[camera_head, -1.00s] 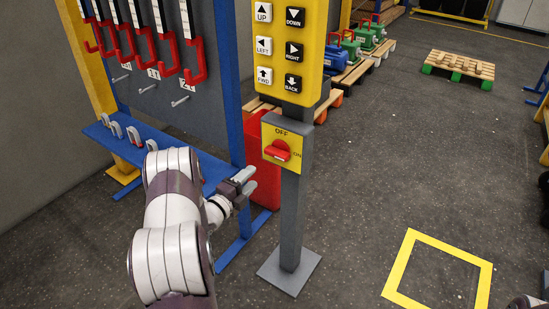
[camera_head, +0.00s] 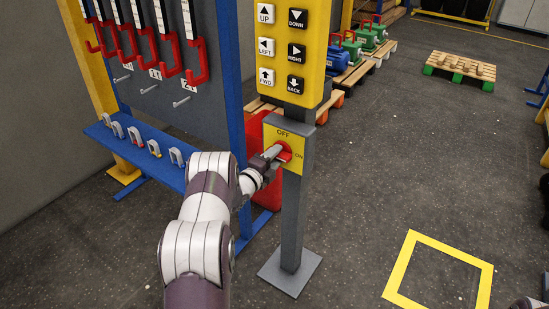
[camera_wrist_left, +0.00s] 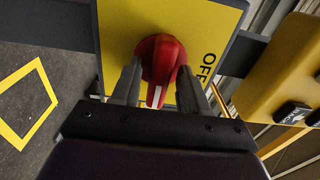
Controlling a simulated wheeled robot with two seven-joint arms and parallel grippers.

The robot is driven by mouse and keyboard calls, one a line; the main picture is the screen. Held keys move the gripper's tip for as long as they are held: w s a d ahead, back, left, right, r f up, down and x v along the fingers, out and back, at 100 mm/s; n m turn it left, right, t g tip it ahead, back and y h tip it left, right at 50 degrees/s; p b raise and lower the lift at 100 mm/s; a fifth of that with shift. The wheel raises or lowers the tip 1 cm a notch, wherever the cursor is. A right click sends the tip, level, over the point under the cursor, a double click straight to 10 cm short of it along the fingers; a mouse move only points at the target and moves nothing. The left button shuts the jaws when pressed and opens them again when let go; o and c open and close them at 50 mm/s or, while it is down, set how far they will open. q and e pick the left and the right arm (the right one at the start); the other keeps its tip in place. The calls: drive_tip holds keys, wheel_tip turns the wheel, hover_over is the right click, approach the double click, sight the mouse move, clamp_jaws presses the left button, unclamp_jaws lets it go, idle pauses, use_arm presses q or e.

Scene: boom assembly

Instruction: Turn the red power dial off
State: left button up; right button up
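The red dial (camera_head: 283,152) sits on a yellow plate (camera_head: 270,134) on the grey post, with OFF above it and ON to its right. In the left wrist view the dial (camera_wrist_left: 160,60) shows its grip bar with a white line, pointing toward the gripper's palm, which matches the ON side. The OFF label is at the right there; ON is hidden. My left gripper (camera_head: 274,156) is at the dial. In the wrist view its two fingers (camera_wrist_left: 158,88) stand apart on either side of the grip bar, with small gaps visible. My right gripper is not in view.
A yellow button panel (camera_head: 286,50) is on the post above the dial. A blue shelf rack (camera_head: 165,165) with grey clips stands left of the post. A red canister (camera_head: 262,185) is behind it.

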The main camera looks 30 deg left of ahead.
use_arm(q)
clamp_jaws()
drive_tip(key=shift+f, duration=0.1)
drive_tip(key=n+b, duration=0.2)
drive_tip(key=n, duration=1.5)
drive_tip(key=shift+n, duration=0.4)
drive_tip(key=shift+s, duration=0.1)
